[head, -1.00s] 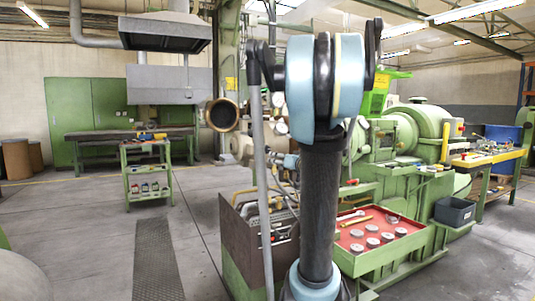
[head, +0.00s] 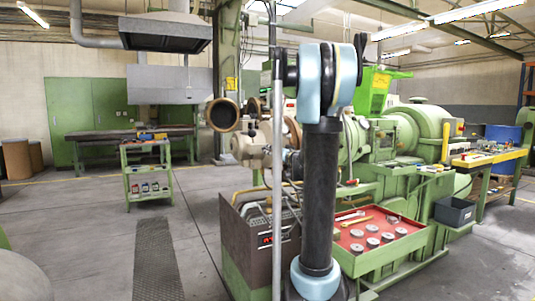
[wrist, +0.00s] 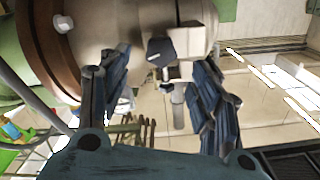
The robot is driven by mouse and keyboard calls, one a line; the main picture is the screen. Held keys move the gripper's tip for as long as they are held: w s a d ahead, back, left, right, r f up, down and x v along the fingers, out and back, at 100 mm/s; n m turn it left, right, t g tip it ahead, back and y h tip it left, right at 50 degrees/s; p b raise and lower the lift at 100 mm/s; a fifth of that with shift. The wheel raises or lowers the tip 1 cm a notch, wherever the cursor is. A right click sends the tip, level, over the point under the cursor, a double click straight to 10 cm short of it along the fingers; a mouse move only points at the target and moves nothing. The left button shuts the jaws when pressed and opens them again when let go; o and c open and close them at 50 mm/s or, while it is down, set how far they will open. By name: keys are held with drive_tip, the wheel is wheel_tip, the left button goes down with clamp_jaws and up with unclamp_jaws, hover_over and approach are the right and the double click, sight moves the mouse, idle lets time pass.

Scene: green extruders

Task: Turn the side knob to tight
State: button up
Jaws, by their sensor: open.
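In the wrist view a dark, faceted knob (wrist: 160,51) sits beside a pale block (wrist: 187,41) on the beige, rounded machine head (wrist: 110,22). This looks like the side knob; its setting cannot be read. My gripper (wrist: 160,100) is open, with one dark finger on each side of the picture. The knob shows in the gap between the fingers, towards the top, and neither finger appears to touch it. In the head view the beige machine head (head: 249,147) is left of my arm, on the green extruder (head: 405,135). My gripper is mostly hidden there behind my arm.
A red tray (head: 352,243) with several round metal pieces is on the extruder's near side. A green trolley (head: 146,172) stands further left. The floor (head: 80,240) at the left is open.

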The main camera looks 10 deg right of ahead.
drive_tip(key=x, duration=0.7)
drive_tip(key=shift+c, duration=0.3)
drive_tip(key=c, duration=1)
